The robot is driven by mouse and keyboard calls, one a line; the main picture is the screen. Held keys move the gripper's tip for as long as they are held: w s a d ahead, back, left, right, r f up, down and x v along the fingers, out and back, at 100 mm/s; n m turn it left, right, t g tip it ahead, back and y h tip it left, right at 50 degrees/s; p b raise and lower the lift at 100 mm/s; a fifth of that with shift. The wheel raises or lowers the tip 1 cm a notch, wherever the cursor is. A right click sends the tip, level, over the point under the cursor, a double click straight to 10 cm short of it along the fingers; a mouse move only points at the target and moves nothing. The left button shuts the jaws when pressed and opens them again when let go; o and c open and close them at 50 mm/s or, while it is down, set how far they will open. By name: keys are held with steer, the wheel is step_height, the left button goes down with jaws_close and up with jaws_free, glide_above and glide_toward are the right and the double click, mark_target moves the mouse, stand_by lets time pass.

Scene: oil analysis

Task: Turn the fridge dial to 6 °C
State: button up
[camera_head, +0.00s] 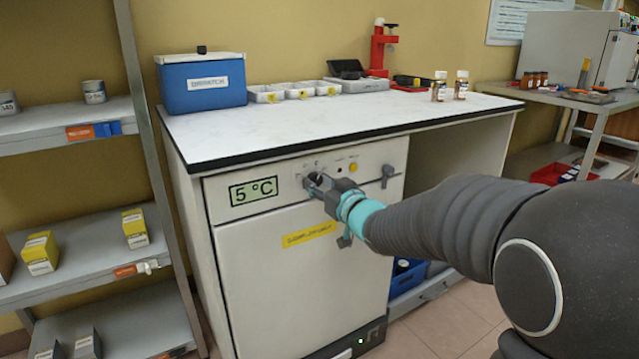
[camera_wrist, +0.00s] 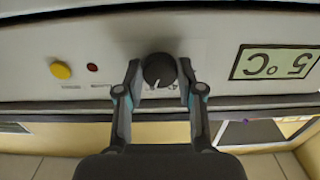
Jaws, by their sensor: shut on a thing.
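The fridge (camera_head: 270,270) is a white under-counter unit with a control panel along its top. Its display (camera_head: 253,191) reads 5 °C, and the same display appears upside down in the wrist view (camera_wrist: 276,63). The dial (camera_wrist: 160,70) is a round dark knob with a pale pointer line. My gripper (camera_wrist: 160,78) is shut on the dial, one finger on each side of it. In the head view my gripper (camera_head: 318,184) reaches the panel right of the display and hides most of the dial.
A yellow button (camera_head: 353,167) and a dark latch handle (camera_head: 388,172) are right of the dial. The white counter (camera_head: 220,130) above holds a blue cooler box (camera_head: 202,85), small trays and bottles. A shelf rack (camera_head: 70,130) stands at the left.

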steer(key=o, duration=1.1)
steer(key=shift+o, duration=0.2)
steer(key=v, duration=1.2)
